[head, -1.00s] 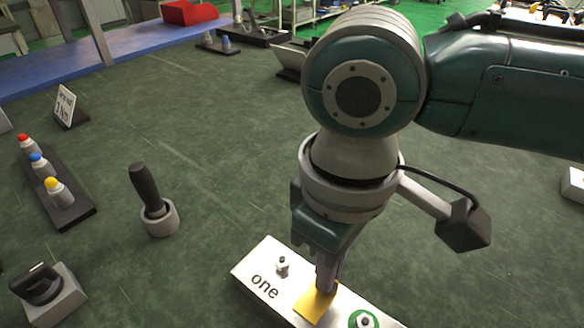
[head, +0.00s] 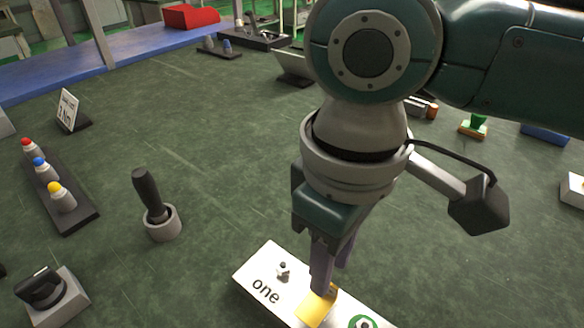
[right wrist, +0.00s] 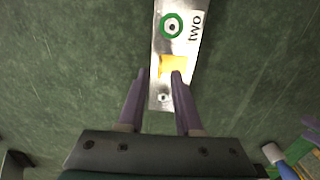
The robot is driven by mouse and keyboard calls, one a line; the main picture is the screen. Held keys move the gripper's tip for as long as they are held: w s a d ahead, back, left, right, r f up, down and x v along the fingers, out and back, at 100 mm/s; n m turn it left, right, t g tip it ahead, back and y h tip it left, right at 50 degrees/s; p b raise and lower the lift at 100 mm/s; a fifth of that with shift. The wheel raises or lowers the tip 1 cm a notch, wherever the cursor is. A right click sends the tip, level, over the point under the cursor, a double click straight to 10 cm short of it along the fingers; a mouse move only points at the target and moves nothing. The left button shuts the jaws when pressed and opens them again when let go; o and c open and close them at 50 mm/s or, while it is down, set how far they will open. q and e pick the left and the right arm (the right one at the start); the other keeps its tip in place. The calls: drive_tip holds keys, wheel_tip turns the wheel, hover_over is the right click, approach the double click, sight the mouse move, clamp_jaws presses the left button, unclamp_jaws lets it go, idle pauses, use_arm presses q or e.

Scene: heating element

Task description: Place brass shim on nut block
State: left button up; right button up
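The brass shim (head: 315,308), a small yellow plate, lies on the white nut block (head: 247,275) between the small nut by the word "one" and the green-ringed nut (head: 362,322). In the right wrist view the shim (right wrist: 173,66) shows just beyond the fingertips, on the block (right wrist: 160,95) below the green ring. My right gripper (head: 332,279) is above the block, pointing down. The block's near right end is cut off in the head view. My left gripper is not in view.
A black-handled tool stands in a grey round holder (head: 164,228) left of the block. A rack with red, blue and yellow capped pieces (head: 77,219) and a grey block with a black knob (head: 66,302) are further left. The green mat between them is clear.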

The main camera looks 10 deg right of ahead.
wheel_tip(320, 180, up, 9)
drive_tip(key=p, duration=0.2)
drive_tip(key=s+a+f+m+t+y, duration=0.1)
drive_tip(key=s+a+f+t+y, duration=0.1)
drive_tip(key=s+a+f+y, duration=0.25)
drive_tip(key=s+d+f+m+h, duration=0.1)
drive_tip(key=s+d+m+h, duration=0.1)
drive_tip(key=s+d, duration=0.2)
drive_tip(key=s+d+f+m+t+h, duration=0.1)
drive_tip(key=s+d+m+h, duration=0.1)
drive_tip(key=d, duration=0.8)
drive_tip(key=shift+s+m+t, duration=0.3)
drive_tip(key=shift+s, duration=0.55)
